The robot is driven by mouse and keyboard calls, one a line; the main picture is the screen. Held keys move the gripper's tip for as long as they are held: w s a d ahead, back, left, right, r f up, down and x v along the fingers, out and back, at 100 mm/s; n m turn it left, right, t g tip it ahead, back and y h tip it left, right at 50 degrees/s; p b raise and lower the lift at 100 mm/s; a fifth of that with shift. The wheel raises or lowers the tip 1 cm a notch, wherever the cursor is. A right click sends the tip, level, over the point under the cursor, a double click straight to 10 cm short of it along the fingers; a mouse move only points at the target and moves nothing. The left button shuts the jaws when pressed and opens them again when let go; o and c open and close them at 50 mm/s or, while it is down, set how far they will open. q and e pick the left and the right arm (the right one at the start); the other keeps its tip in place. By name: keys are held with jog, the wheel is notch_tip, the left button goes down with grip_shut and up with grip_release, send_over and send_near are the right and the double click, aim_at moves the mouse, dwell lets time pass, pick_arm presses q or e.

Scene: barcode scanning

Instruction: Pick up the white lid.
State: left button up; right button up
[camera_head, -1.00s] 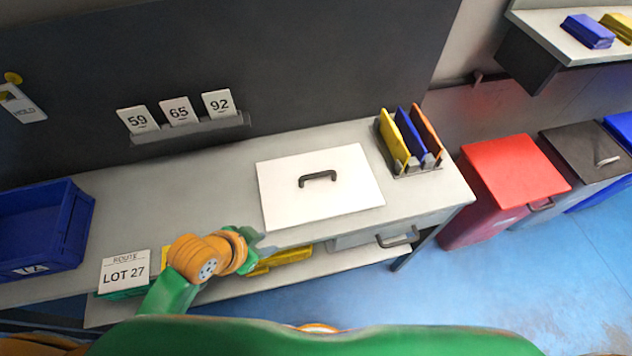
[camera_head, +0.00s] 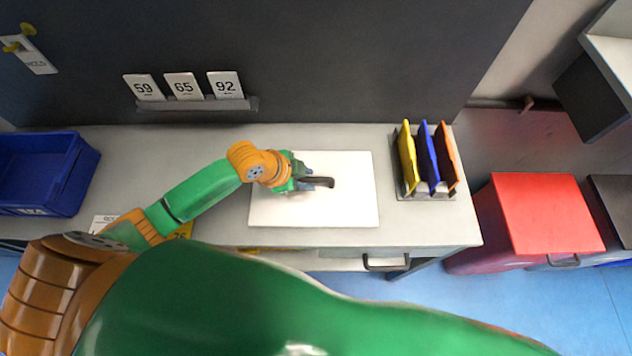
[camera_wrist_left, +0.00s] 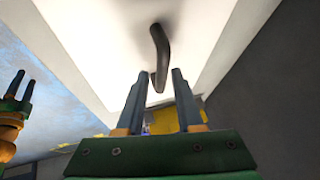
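The white lid (camera_head: 350,209) is a flat white panel with a dark handle (camera_head: 326,182) on the bench. It fills the upper part of the left wrist view (camera_wrist_left: 100,40). My left gripper (camera_head: 312,182) is over the lid at the handle's left end. In the left wrist view its two fingers (camera_wrist_left: 159,82) are apart, with the near end of the handle (camera_wrist_left: 160,50) between or just beyond the tips. I cannot tell whether they touch. My right gripper (camera_wrist_left: 23,80) shows at the left edge of that view, empty, its fingers apart.
A rack with yellow, blue and orange panels (camera_head: 428,160) stands right of the lid. A blue bin (camera_head: 40,180) is at the left of the bench. Number cards (camera_head: 184,87) sit on a wall ledge behind. A red-lidded bin (camera_head: 545,215) stands right of the bench.

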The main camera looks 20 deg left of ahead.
aim_at(313, 179)
pick_arm(q)
jog(key=x, duration=0.2)
jog(key=shift+w+d+f, duration=0.15)
jog(key=shift+f, duration=0.1)
jog(key=shift+w+d+f, duration=0.2)
jog(key=shift+w+d, duration=0.05)
jog(key=shift+w, duration=0.05)
jog(key=shift+s+a+r, duration=0.1)
jog(key=shift+s+a, duration=0.05)
grip_shut()
dwell(0.7)
